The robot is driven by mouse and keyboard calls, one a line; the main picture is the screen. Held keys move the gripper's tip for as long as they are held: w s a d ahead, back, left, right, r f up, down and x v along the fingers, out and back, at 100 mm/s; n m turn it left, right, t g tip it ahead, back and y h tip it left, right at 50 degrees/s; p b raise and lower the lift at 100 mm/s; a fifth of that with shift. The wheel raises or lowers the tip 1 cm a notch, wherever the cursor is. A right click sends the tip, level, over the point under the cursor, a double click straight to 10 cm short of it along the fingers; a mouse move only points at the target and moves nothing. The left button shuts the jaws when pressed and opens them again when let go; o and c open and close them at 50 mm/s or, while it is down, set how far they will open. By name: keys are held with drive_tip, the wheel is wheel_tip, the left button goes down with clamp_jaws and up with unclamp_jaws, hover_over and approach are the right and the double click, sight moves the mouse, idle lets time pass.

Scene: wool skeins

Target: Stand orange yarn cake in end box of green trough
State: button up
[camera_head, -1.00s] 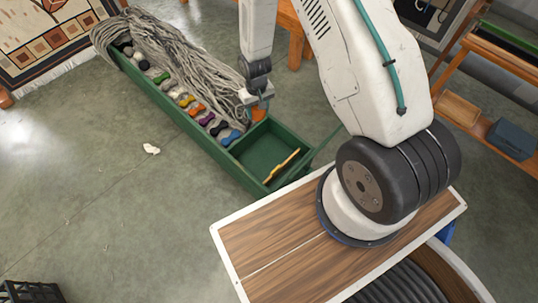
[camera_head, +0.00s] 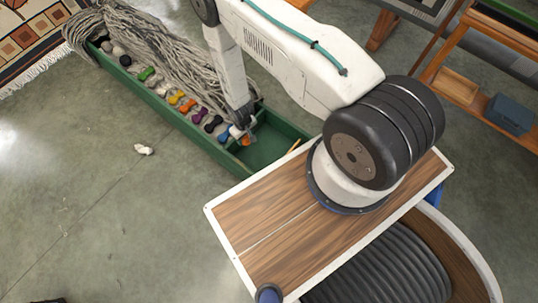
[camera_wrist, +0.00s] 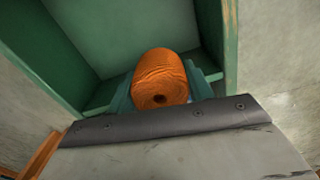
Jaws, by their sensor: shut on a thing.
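The orange yarn cake (camera_wrist: 160,78) is held between the two teal fingers of my gripper (camera_wrist: 161,92) in the wrist view, with the hole in its end facing the camera. In the head view a small patch of the orange cake (camera_head: 246,141) shows below my gripper (camera_head: 241,130). The green trough (camera_head: 186,128) runs from upper left to the middle. The gripper is at its end box (camera_head: 262,161), near the side by the small coloured skeins. Green walls (camera_wrist: 231,45) surround the cake in the wrist view. Whether the cake touches the floor is hidden.
Grey yarn strands (camera_head: 165,55) are heaped along the trough, beside a row of several small coloured skeins (camera_head: 188,105). A thin orange stick (camera_head: 294,146) lies at the end box's far right. A white scrap (camera_head: 144,149) lies on the open floor.

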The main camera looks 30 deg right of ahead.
hover_over(249, 155)
wheel_tip(249, 155, down, 8)
drive_tip(key=shift+d+f, duration=0.1)
drive_tip(key=shift+f, duration=2.25)
drive_tip(key=shift+f, duration=0.15)
drive_tip(key=o, duration=1)
